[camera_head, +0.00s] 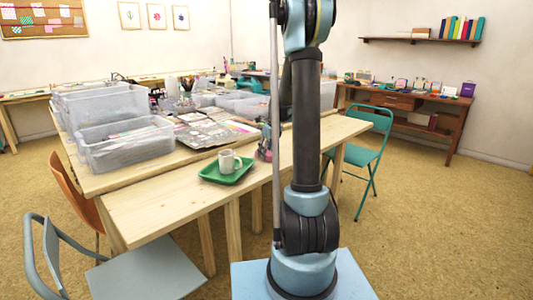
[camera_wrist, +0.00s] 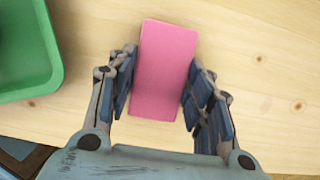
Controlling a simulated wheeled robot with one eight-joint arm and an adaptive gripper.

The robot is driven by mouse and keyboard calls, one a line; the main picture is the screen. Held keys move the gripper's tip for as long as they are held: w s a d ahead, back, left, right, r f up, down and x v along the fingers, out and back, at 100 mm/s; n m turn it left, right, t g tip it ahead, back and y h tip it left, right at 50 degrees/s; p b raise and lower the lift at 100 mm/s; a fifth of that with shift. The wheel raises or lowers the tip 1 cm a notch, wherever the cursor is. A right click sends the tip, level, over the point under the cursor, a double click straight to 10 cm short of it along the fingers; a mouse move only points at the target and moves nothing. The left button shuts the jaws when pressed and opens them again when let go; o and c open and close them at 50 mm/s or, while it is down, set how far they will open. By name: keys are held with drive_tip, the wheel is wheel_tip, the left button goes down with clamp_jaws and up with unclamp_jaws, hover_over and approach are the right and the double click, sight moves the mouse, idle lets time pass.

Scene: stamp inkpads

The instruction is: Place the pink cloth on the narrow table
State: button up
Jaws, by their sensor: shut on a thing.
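The pink cloth (camera_wrist: 165,70) is a flat folded rectangle between the two fingers of my gripper (camera_wrist: 162,60) in the wrist view. My gripper is shut on it, with a finger against each long side. The pale wooden narrow table (camera_head: 140,212) stands in front in the head view, and its top (camera_wrist: 265,85) lies under the cloth in the wrist view. I cannot tell whether the cloth touches the tabletop. In the head view my gripper (camera_head: 264,150) is small and partly hidden by my arm, just right of the green tray, over the table.
A green tray (camera_head: 207,173) with a white mug (camera_head: 229,161) stands on the narrow table, left of my gripper. Clear plastic bins (camera_head: 125,145) and papers crowd the table behind. The narrow table's left end is bare. Chairs (camera_head: 150,278) stand around.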

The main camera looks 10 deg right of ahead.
drive_tip(key=o, duration=1)
drive_tip(key=shift+o, duration=0.2)
drive_tip(key=v, duration=1.1)
drive_tip(key=s+a+r+n, duration=0.2)
drive_tip(key=s+n, duration=0.6)
drive_tip(key=s, duration=0.5)
drive_tip(key=s+f+n, duration=0.4)
drive_tip(key=s+n, duration=0.3)
drive_tip(key=s, duration=0.2)
drive_tip(key=s+f+n+h, duration=0.1)
drive_tip(key=s+f+n, duration=0.3)
drive_tip(key=s+n, duration=0.3)
drive_tip(key=s+f+n+h, duration=0.1)
drive_tip(key=s+f+n, duration=0.3)
drive_tip(key=s+n, duration=0.3)
drive_tip(key=s, duration=0.5)
drive_tip(key=shift+g, duration=0.3)
